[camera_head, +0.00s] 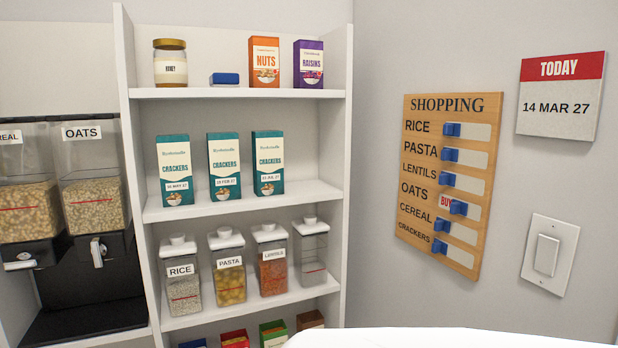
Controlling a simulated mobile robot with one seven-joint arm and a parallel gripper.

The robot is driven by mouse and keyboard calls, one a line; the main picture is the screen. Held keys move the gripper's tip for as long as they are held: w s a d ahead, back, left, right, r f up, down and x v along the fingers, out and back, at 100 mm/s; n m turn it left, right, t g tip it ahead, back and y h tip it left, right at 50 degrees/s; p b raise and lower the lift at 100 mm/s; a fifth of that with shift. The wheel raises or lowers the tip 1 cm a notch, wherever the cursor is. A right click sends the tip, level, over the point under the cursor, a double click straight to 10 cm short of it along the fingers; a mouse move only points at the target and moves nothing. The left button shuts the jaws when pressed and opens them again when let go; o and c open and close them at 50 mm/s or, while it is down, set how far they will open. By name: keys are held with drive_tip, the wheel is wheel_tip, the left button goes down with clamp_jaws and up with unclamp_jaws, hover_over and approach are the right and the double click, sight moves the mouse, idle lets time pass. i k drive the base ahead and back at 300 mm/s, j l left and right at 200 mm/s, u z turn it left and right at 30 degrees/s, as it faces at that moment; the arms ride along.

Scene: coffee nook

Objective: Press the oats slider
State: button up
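The wooden shopping board (412,215) hangs on the right wall with rows for rice, pasta, lentils, oats, cereal and crackers. The blue oats slider (458,208) sits toward the middle-right of its track, and a red-lettered "BUY" label (445,201) shows to its left. The other sliders, such as the rice slider (452,129) and the cereal slider (442,225), sit at the left of their tracks with no "BUY" showing. My gripper is not in view.
An oats dispenser (93,203), filled above its red line, stands left of a shelf unit (235,93) with jars and boxes. A light switch (547,255) and date sign (562,95) flank the board's right. A white surface (450,338) crosses the bottom.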

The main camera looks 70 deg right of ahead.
sight(457, 207)
drive_tip(key=k+z, duration=0.1)
drive_tip(key=z, duration=2.5)
drive_tip(key=k+j+u, duration=0.1)
drive_tip(key=u, duration=1.4)
drive_tip(key=l+z, duration=0.15)
drive_tip(key=z, duration=1.35)
